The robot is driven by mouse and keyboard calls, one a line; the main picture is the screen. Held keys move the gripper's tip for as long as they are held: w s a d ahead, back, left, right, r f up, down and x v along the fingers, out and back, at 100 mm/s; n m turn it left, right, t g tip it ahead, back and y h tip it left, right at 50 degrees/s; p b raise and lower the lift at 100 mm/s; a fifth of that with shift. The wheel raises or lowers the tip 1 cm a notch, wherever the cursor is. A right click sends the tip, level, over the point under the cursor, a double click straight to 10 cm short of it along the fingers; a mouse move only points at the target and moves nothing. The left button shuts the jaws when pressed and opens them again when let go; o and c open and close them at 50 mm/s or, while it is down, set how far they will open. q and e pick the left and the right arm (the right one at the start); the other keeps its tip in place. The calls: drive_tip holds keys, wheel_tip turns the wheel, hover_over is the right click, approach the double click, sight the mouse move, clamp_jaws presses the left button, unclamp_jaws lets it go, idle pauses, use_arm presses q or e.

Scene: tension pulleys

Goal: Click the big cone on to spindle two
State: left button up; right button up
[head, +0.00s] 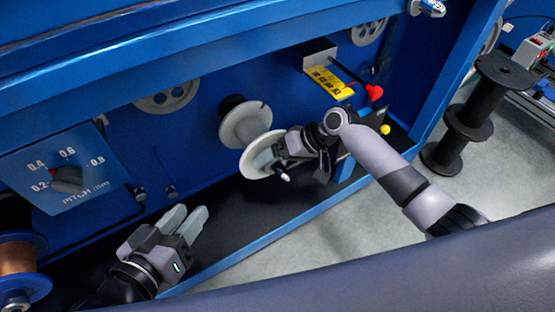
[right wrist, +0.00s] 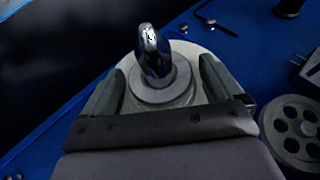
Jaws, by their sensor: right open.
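A pale flanged cone (head: 252,161) stands out from the blue machine front, with a shiny spindle tip (head: 284,177) projecting before it. In the right wrist view the pale stepped cone (right wrist: 160,92) surrounds the base of the shiny metal tip (right wrist: 152,52). My right gripper (head: 272,156) is open at the cone; its fingers (right wrist: 160,88) lie on either side of the hub. Whether they touch it, and how the cone is seated, I cannot tell. My left gripper (head: 192,212) is open and empty, low and left of the cone. No spindle number is readable.
Another pale disc (head: 246,124) on a black hub sits behind the cone. A pitch dial (head: 68,178) and a copper spool (head: 14,258) are at left. A yellow scale (head: 330,82) and red knob (head: 374,92) are above right. Black spools (head: 466,122) stand on the floor.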

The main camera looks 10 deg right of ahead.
drive_tip(key=shift+o, duration=0.3)
drive_tip(key=shift+w+a+r, duration=0.1)
drive_tip(key=shift+a+r, duration=0.1)
drive_tip(key=shift+r, duration=0.05)
